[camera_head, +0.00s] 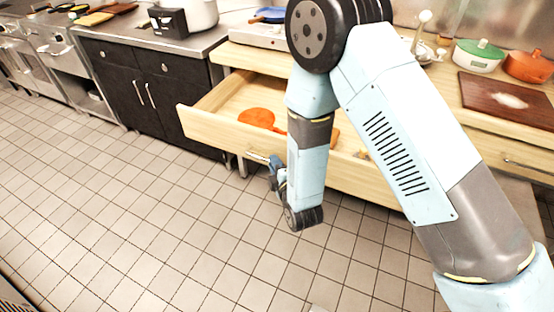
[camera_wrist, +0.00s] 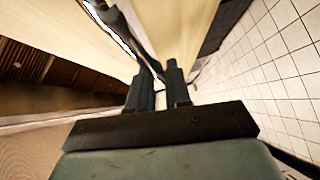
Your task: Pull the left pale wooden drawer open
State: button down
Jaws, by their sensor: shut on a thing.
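The left pale wooden drawer (camera_head: 222,138) stands well out from the pale wooden counter, and its inside shows. Its front panel also shows in the wrist view (camera_wrist: 180,28). My gripper (camera_head: 274,163) is at the front of the drawer, shut on its metal handle (camera_head: 257,157). In the wrist view both fingers (camera_wrist: 158,82) reach to the handle, close against the panel. My arm hides the middle of the drawer front and part of its inside.
An orange utensil (camera_head: 257,117) lies in the drawer. A cutting board (camera_head: 508,100), a green-lidded pot (camera_head: 478,55) and an orange pot (camera_head: 527,66) stand on the counter at right. Dark cabinets (camera_head: 150,92) stand at left. The tiled floor (camera_head: 130,215) in front is clear.

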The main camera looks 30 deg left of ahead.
jog(key=shift+d+f, duration=0.15)
jog(key=shift+f, duration=0.05)
jog(key=c, duration=1.4)
grip_release()
jog(key=shift+o, duration=1.3)
jog(key=shift+r, duration=0.1)
